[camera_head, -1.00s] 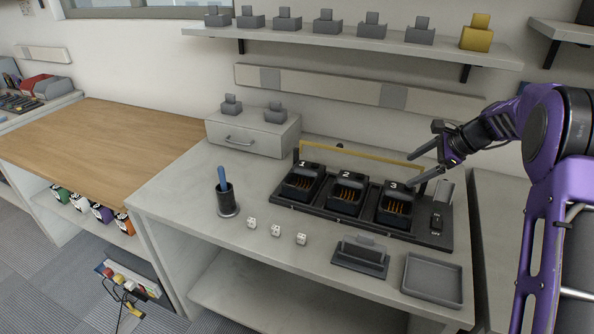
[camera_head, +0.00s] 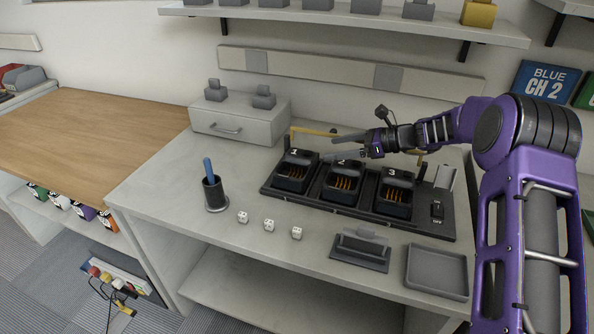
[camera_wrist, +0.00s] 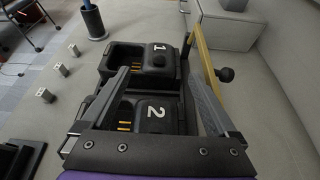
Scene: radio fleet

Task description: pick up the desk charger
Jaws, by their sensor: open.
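A black three-bay charger (camera_head: 364,215) with bays numbered 1, 2 and 3 sits on the grey bench; I take it as the desk charger. Its bays look empty, with orange contacts. A yellow bar (camera_head: 313,132) runs along its back edge, partly hidden by my arm. My gripper (camera_head: 330,147) is open and empty, above the back of bays 1 and 2. In the wrist view, bays 1 (camera_wrist: 135,60) and 2 (camera_wrist: 140,118) show between and below the fingers. The yellow bar (camera_wrist: 207,55) passes beside the right finger. I see no contact.
A grey cradle (camera_head: 361,247) and a shallow tray (camera_head: 437,272) stand in front. Several white dice (camera_head: 269,225), a pen cup (camera_head: 214,194) and a grey drawer box (camera_head: 238,122) are to the left. A shelf (camera_head: 340,22) hangs above.

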